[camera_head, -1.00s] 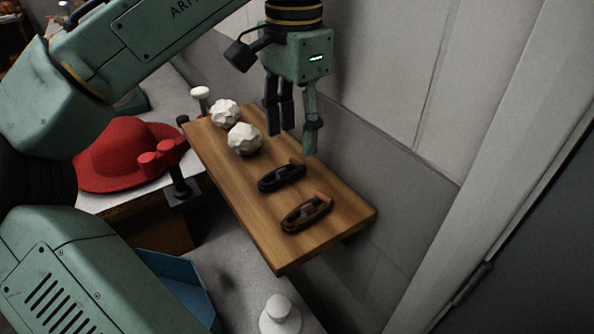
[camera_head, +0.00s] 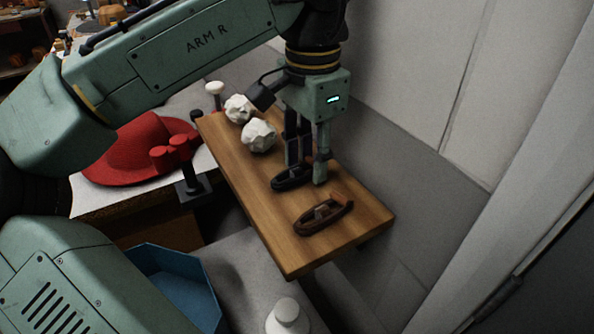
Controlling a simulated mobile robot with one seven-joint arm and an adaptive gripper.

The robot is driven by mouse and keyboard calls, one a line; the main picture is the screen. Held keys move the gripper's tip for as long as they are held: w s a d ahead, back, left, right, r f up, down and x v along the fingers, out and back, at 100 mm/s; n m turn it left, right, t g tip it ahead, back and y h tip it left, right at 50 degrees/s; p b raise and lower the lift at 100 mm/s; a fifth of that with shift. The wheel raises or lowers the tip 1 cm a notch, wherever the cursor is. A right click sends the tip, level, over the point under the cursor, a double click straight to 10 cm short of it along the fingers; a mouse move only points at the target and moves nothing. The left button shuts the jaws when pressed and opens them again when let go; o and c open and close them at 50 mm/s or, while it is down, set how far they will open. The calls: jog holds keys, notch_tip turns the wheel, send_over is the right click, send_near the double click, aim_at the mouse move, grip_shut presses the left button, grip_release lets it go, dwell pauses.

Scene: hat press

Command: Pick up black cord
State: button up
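The black cord (camera_head: 290,181) is a small looped bundle lying on the wooden board, partly hidden behind my fingers. My gripper (camera_head: 308,172) points down over it, its fingers apart. The dark fingers come down at the cord's back side and the green finger stands at its right end. I cannot tell whether any finger touches the cord. The gap between the fingers looks empty higher up.
A brown cord bundle (camera_head: 323,217) lies nearer on the wooden board (camera_head: 285,240). Two white crumpled balls (camera_head: 259,136) sit farther back. A wall (camera_head: 420,80) rises close behind on the right.

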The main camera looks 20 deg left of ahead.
jog(key=c, duration=0.5)
